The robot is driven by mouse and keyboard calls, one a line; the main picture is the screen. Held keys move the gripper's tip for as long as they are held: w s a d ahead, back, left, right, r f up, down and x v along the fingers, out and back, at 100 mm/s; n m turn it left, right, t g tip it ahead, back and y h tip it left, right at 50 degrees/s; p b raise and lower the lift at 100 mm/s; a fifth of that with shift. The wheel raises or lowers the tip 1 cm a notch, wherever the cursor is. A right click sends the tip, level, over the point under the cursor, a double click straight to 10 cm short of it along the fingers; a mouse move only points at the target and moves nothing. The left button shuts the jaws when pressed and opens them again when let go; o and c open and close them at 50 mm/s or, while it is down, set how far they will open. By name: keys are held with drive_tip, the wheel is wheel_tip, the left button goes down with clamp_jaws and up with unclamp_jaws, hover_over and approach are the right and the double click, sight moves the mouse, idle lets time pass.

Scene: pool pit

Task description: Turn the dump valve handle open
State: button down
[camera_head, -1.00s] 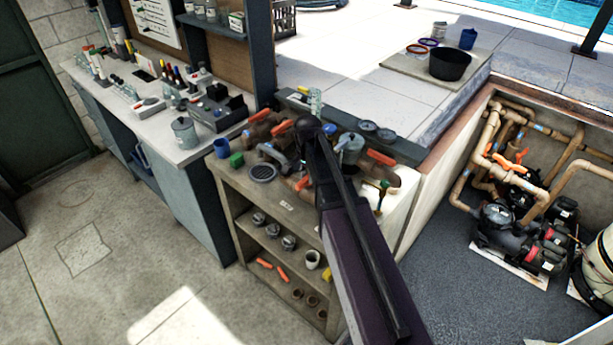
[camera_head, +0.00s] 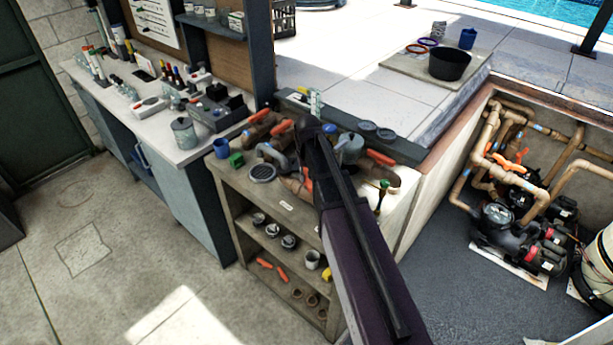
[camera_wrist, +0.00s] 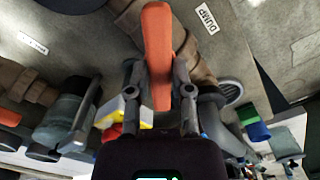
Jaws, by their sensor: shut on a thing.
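The orange dump valve handle (camera_wrist: 157,45) stands upright in the wrist view, beside a white label reading DUMP (camera_wrist: 207,18). My gripper (camera_wrist: 160,92) is shut on its lower part, with one finger on each side. The brown valve body (camera_wrist: 190,55) runs behind the handle. In the head view, my arm covers most of this valve and my fingertips. A bit of its orange handle (camera_head: 308,178) shows just left of my arm, above the shelf bench top.
More brown valves with orange handles, such as one to the right (camera_head: 380,157), crowd the bench top. A blue cup (camera_head: 221,148) and a green block (camera_head: 236,160) sit at its left end. The pump pit lies to the right.

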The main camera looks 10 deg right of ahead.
drive_tip(key=n, duration=0.3)
drive_tip(key=shift+s+n, duration=0.1)
drive_tip(key=shift+n, duration=2.2)
drive_tip(key=c, duration=0.5)
unclamp_jaws()
